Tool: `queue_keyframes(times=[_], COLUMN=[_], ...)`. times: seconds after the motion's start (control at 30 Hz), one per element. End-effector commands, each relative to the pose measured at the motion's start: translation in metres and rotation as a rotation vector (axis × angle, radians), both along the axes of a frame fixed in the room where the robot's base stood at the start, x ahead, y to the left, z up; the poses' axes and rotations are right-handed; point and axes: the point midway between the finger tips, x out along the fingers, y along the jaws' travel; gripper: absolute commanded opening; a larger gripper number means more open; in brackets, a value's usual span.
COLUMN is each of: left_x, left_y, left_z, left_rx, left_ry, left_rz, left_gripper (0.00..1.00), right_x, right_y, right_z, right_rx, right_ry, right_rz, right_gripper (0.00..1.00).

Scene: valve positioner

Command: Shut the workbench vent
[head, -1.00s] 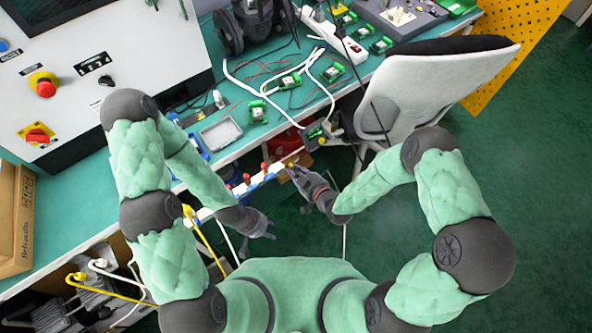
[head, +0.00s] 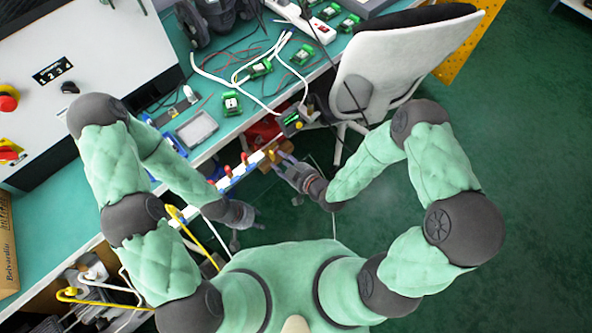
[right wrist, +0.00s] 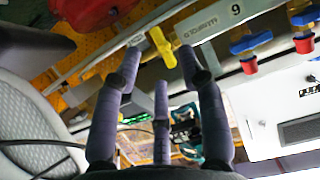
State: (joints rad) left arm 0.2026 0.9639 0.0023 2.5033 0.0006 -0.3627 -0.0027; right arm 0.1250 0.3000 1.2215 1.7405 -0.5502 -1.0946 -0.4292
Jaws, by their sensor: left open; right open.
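A row of valves runs along a white rail under the bench's front edge. One has a yellow handle (head: 272,155), which shows larger in the right wrist view (right wrist: 162,46). My right gripper (head: 283,160) is open beside it; in the right wrist view the handle lies between and just beyond the spread fingertips (right wrist: 161,58). I cannot tell whether they touch. Other valves there have blue handles (right wrist: 251,43) and red parts. A plate with a digit and small lettering (right wrist: 213,22) sits beside the yellow handle. My left gripper (head: 247,217) is open and empty, below the rail.
A green-topped workbench (head: 215,95) carries circuit boards, cables and a grey tray (head: 197,130). A white chair (head: 400,65) stands close behind my right gripper. The floor at right is clear.

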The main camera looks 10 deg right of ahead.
Motion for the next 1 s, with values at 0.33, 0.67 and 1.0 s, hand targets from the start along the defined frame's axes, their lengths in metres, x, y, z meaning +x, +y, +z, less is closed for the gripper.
queue_keyframes(times=[0.33,0.67,1.0], left_x=[0.0,0.0,0.0], left_y=[0.0,0.0,0.0], left_z=[0.0,0.0,0.0], left_rx=[0.0,0.0,0.0], left_ry=[0.0,0.0,0.0], left_rz=[0.0,0.0,0.0], left_gripper=[0.41,0.41,0.41], right_x=[-0.048,-0.065,-0.065], right_y=[-0.036,-0.047,-0.047], right_z=[0.025,0.033,0.033], right_rx=[0.0,0.0,0.0], right_ry=[0.0,0.0,0.0], right_rz=[-0.005,-0.001,-0.001], right_gripper=[0.41,0.41,0.41])
